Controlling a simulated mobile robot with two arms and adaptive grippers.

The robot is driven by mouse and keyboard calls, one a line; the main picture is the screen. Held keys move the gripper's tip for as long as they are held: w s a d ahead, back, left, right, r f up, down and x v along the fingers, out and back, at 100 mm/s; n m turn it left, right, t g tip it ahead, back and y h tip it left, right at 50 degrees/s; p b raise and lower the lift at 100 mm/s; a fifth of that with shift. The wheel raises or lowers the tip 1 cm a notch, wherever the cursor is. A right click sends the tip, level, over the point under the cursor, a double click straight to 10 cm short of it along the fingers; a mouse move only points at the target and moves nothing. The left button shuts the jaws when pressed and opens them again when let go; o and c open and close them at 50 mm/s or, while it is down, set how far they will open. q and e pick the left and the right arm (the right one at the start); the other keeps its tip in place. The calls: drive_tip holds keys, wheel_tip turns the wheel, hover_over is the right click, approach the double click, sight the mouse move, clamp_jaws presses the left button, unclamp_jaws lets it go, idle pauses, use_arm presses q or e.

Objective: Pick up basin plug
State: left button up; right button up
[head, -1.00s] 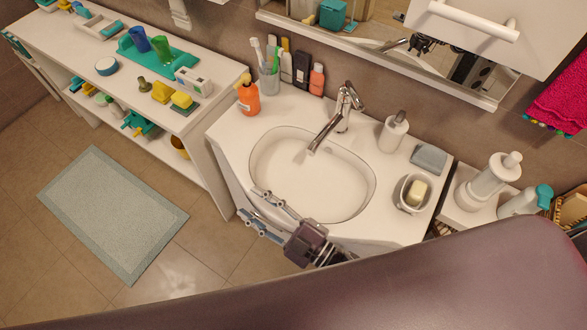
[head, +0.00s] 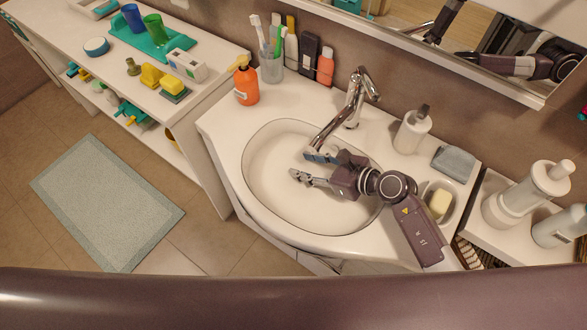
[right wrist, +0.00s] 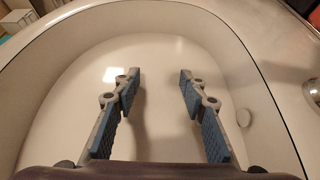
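My right gripper (head: 301,166) is over the white washbasin (head: 262,200), just below the tip of the tap. Its two fingers are apart with nothing between them. In the right wrist view the open gripper (right wrist: 158,83), with blue pads, points across the white bowl (right wrist: 85,85). I cannot make out a basin plug for sure in either view. My left gripper is out of view.
The chrome tap (head: 346,105) stands close behind my right gripper. An orange bottle (head: 246,84), a toothbrush cup (head: 271,68), a soap dispenser (head: 412,130) and a soap bar (head: 440,204) stand around the basin. A shelf unit (head: 213,68) with several small items stands left.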

sight(290, 163)
drive_tip(key=b+x, duration=0.2)
drive_tip(key=x, duration=0.1)
drive_tip(key=b+x, duration=0.1)
drive_tip(key=x, duration=0.1)
drive_tip(key=shift+s+a+f, duration=0.1)
drive_tip(key=shift+s+f, duration=0.05)
drive_tip(key=shift+f, duration=0.4)
drive_tip(key=shift+w+a+f+b, duration=0.1)
drive_tip(key=shift+w+a+b, duration=0.15)
drive_tip(key=shift+a+b, duration=0.1)
clamp_jaws()
